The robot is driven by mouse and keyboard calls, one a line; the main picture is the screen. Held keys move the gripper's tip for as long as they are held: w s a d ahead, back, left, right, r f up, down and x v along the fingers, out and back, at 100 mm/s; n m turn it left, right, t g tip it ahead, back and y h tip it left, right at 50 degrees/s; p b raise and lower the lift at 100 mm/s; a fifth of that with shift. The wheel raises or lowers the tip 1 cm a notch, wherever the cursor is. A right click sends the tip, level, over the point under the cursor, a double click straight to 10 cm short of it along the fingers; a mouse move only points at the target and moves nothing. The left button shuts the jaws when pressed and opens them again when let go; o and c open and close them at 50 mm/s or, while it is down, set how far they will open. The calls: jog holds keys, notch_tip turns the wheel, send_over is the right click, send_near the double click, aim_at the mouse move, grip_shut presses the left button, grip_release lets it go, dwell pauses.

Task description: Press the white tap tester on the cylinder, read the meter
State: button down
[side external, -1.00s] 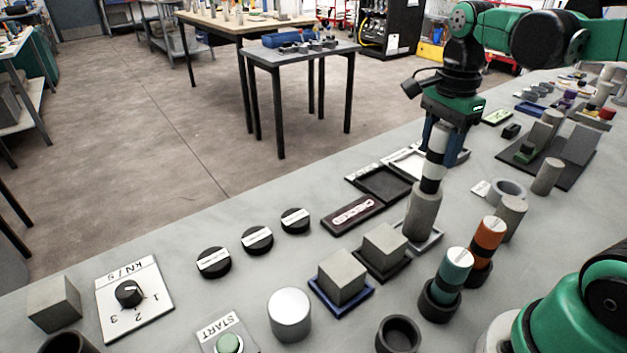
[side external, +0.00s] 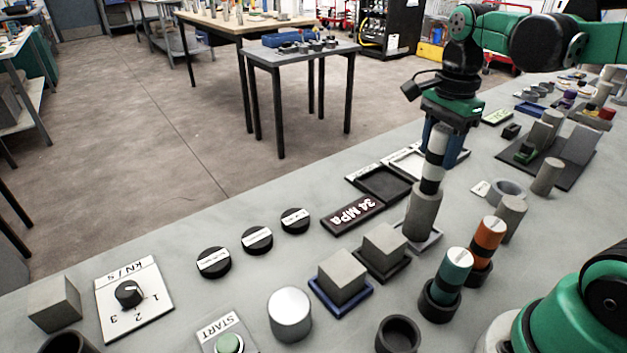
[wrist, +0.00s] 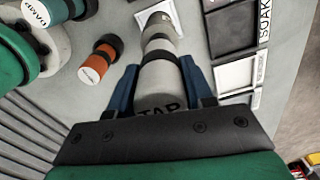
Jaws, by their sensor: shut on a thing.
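The white tap tester (side external: 437,140), with black bands, stands upright on top of a grey concrete cylinder (side external: 424,210), its lower end touching the cylinder's top. The cylinder stands on a light square pad (side external: 427,240). My gripper (side external: 446,142) is shut on the tester's upper part. In the wrist view the blue fingers of my gripper (wrist: 162,85) flank the white tester (wrist: 162,98), marked TAP. The meter (side external: 354,215) is a dark plate left of the cylinder, and its display reads 34 MPa in white, upside down in the side view.
Concrete cubes (side external: 342,275) on coloured pads stand in front of the cylinder. A teal tool (side external: 455,268) and an orange tool (side external: 489,236) stand upright in dark holders to the right. Black discs (side external: 257,239), a dial plate (side external: 133,300) and a START button (side external: 229,343) lie to the left.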

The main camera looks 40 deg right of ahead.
jog(key=shift+r, duration=3.5)
